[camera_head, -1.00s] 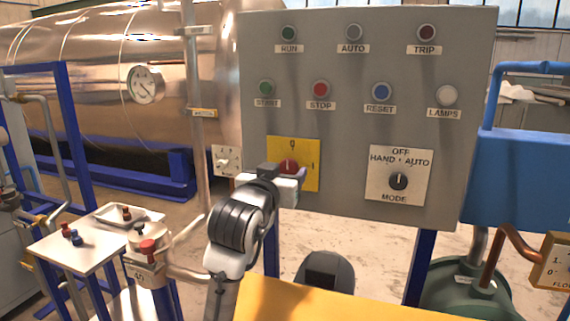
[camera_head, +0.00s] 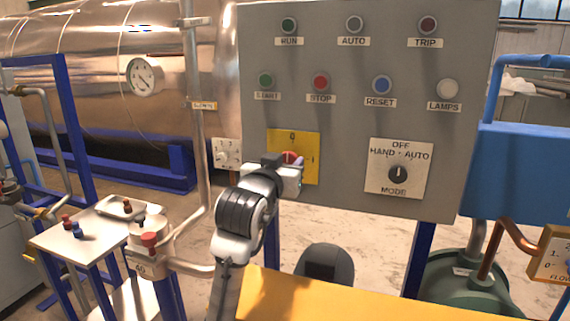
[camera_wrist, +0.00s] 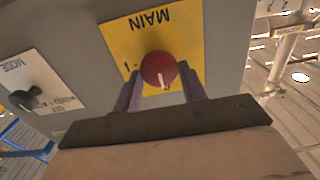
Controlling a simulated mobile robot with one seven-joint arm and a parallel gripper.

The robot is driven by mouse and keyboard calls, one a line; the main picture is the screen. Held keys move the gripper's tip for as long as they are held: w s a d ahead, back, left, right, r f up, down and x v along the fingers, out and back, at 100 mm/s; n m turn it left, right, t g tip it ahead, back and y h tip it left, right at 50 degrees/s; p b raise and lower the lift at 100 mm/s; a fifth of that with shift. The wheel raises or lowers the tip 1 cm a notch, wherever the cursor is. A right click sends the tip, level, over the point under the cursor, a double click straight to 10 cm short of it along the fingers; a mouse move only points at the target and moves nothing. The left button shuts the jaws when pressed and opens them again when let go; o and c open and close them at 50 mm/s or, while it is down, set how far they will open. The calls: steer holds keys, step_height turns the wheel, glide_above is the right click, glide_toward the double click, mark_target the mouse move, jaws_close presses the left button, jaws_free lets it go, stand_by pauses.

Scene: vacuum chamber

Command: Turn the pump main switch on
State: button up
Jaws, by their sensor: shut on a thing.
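The pump main switch is a round red knob (camera_head: 291,157) on a yellow plate (camera_head: 309,174) at the lower left of the grey panel. The plate has a 0 above the knob and an I at its right. In the wrist view the picture is upside down: the red knob (camera_wrist: 159,69) shows a white mark pointing toward the bottom, away from the I on the yellow plate (camera_wrist: 118,38). My gripper (camera_head: 290,168) is at the knob, and its two fingers (camera_wrist: 164,92) stand on either side of it, shut on it. The finger pads are partly hidden.
The grey panel (camera_head: 340,190) also carries a black mode selector (camera_head: 398,174), lamps and push buttons. A small dial (camera_head: 226,154) is just left of the panel. A white-topped table (camera_head: 85,240) stands at left. A yellow surface (camera_head: 330,300) lies in front, below the panel.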

steer(key=shift+m, duration=0.3)
steer(key=m+b, duration=0.2)
steer(key=m, duration=0.1)
steer(key=shift+f+m, duration=0.1)
steer(key=shift+m, duration=0.3)
steer(key=m+b, duration=0.2)
steer(key=m, duration=0.2)
steer(key=shift+d+b, duration=0.1)
steer(key=shift+b, duration=0.3)
steer(key=shift+s+d+f+m+b, duration=0.1)
steer(key=shift+m+b, duration=0.8)
steer(key=shift+m, duration=1.45)
steer(key=shift+f+m+b, duration=0.1)
steer(key=shift+m+b, duration=0.75)
steer(key=shift+m, duration=1.5)
steer(key=o, duration=1)
steer(key=shift+r, duration=0.1)
steer(key=shift+c, duration=0.2)
